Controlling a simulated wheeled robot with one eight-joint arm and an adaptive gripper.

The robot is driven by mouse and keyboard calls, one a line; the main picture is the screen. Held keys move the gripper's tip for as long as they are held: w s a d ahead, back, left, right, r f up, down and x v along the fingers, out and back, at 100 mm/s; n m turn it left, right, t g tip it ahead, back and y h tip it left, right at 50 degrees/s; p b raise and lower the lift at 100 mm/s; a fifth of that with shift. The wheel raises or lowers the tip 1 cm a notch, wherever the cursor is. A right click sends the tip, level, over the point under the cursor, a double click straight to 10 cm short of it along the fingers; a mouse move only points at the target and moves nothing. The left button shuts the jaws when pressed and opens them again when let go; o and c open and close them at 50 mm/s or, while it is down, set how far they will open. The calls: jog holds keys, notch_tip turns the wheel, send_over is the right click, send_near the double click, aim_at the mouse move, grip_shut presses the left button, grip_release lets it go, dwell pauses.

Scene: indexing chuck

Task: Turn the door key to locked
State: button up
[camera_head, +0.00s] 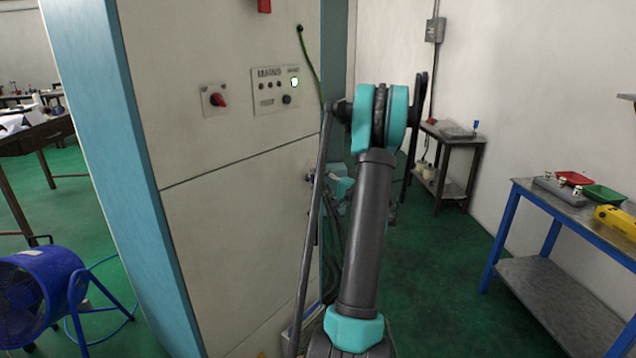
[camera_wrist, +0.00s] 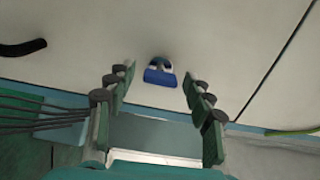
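In the wrist view, a small blue piece with a pale, rounded part behind it (camera_wrist: 160,74) sits on the cream panel. It looks like the door key, but its turned position cannot be told. My gripper (camera_wrist: 158,82) is open, with one dark green finger to the left of the blue piece and one to the right. The fingers are apart from it and nothing is between them.
The cream machine cabinet (camera_head: 235,230) carries a red rotary switch (camera_head: 218,100) and a MAINS panel (camera_head: 276,90) with a lit green button. A black handle-like bar (camera_wrist: 22,48) is at upper left in the wrist view. A blue-legged workbench (camera_head: 530,192) stands right, a blue fan (camera_head: 40,290) left.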

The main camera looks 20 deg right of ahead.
jog(key=v, duration=1.2)
dwell(0.3)
